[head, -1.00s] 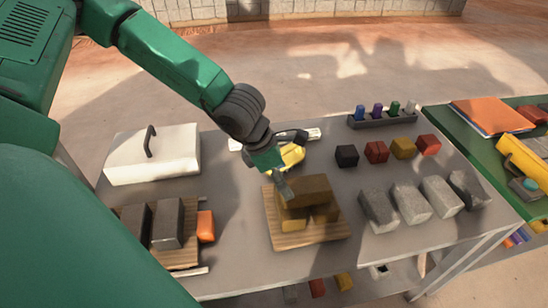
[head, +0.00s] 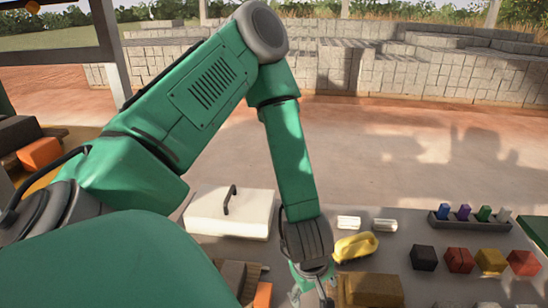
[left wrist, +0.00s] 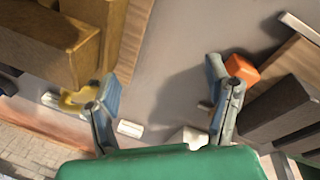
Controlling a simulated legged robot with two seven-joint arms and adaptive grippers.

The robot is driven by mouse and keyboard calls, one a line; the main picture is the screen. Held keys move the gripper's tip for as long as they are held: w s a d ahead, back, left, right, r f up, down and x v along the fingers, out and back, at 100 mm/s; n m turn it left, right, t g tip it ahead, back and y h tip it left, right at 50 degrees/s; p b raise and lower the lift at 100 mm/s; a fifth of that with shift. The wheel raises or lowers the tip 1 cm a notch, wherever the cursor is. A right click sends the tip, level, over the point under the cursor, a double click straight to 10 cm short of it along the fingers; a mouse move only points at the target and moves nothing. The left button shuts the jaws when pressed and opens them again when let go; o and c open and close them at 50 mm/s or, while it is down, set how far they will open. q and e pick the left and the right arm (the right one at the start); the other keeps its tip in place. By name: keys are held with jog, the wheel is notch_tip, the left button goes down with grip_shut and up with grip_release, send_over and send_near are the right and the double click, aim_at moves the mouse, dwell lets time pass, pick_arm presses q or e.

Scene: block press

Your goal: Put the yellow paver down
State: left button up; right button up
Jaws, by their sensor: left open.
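The yellow paver (head: 370,290) is an ochre block at the bottom of the head view, cut off by the edge. In the left wrist view ochre blocks (left wrist: 45,45) fill the upper left, over a wooden board (left wrist: 133,45). I cannot tell there exactly how the paver rests on the others. My left gripper (head: 314,290) is just left of the paver in the head view. In the left wrist view its two fingers (left wrist: 168,100) are spread with nothing between them, and the ochre blocks are outside them. My right gripper is not in view.
A white lidded box (head: 230,215) stands at the left of the table. Dark blocks (head: 234,275) and an orange block (head: 263,294) are left of my gripper. A yellow object (head: 356,246) lies behind the paver. Small cubes (head: 458,260) stand at the right.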

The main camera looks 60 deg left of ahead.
pick_arm(q)
jog(key=s+f+m, duration=0.1)
jog(key=s+m, duration=0.1)
jog(key=s+f+m, duration=0.1)
jog(key=f+m, duration=0.1)
jog(key=m, duration=0.1)
jog(key=s+d+f+m, duration=0.1)
jog(key=s+f+m, duration=0.1)
jog(key=m, duration=0.1)
jog(key=shift+s+g, duration=0.3)
jog(key=shift+s, duration=0.05)
jog(key=s+f+m, duration=0.1)
jog(key=s+m, duration=0.1)
jog(key=m, duration=0.1)
jog(key=s+d+f+m, duration=0.1)
jog(key=s+m, duration=0.2)
jog(key=s+d+f+m+g, duration=0.1)
jog(key=s+m, duration=0.1)
jog(key=shift+s+f+m, duration=0.15)
jog(key=shift+f+m, duration=0.05)
jog(key=shift+m, duration=0.2)
jog(key=shift+s+d+f, duration=0.1)
jog(key=shift+s, duration=0.1)
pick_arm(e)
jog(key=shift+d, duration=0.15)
pick_arm(q)
jog(key=shift+f, duration=0.1)
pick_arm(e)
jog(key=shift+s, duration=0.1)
